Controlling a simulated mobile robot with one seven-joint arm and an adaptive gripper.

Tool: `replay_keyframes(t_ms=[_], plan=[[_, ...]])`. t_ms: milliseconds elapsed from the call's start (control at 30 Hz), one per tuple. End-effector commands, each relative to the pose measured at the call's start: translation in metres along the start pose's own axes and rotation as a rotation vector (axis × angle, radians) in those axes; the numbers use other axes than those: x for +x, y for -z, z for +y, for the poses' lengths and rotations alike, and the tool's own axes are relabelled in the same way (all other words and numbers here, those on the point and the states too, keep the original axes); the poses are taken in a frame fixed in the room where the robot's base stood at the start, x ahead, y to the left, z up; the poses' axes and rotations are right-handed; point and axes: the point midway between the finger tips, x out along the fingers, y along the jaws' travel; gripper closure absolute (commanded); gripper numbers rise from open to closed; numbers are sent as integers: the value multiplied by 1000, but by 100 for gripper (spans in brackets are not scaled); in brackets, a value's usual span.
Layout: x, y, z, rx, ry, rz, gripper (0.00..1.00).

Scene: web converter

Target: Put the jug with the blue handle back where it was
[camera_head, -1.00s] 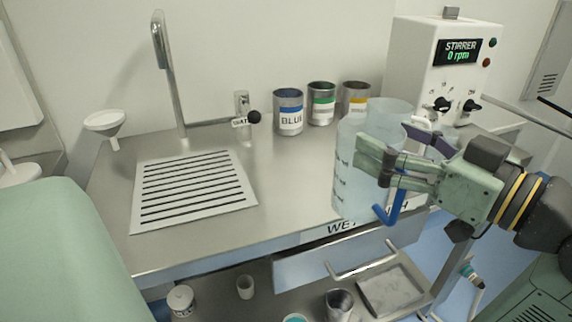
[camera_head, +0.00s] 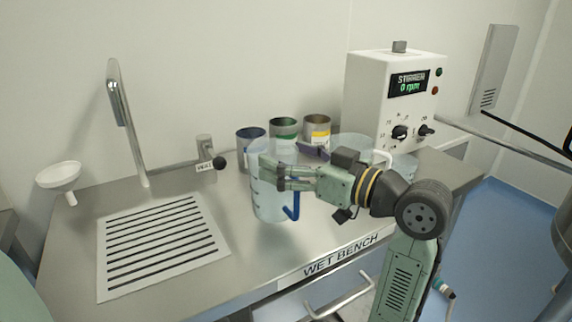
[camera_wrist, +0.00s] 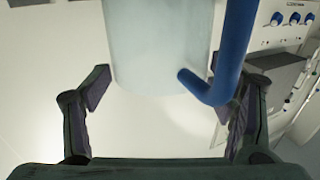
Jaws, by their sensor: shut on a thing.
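The jug with the blue handle (camera_head: 268,201) is clear and pale blue, and looks upright over the steel bench top. My gripper (camera_head: 268,172) is shut on it near its upper part. The blue handle (camera_head: 292,204) hangs on the jug's right side, below my fingers. In the wrist view the jug (camera_wrist: 155,50) lies between my two fingers, with the blue handle (camera_wrist: 232,50) near the right finger. I cannot tell whether the jug's base touches the bench. Any mark of its former place is not clear.
Blue (camera_head: 250,137), green (camera_head: 284,129) and yellow (camera_head: 318,130) labelled cans stand behind the jug. A stirrer unit (camera_head: 372,88) stands at back right. A clear vessel with a white handle (camera_head: 387,160) is partly hidden behind my arm. A slotted drain (camera_head: 160,245) lies left.

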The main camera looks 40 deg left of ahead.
Motion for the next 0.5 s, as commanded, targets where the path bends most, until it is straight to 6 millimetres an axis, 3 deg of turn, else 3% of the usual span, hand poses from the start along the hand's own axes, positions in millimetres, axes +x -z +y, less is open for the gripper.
replay_keyframes(t_ms=[167,500], plan=[[11,-2,8,0,0,-1,84],[11,-35,8,-1,0,0,84]])
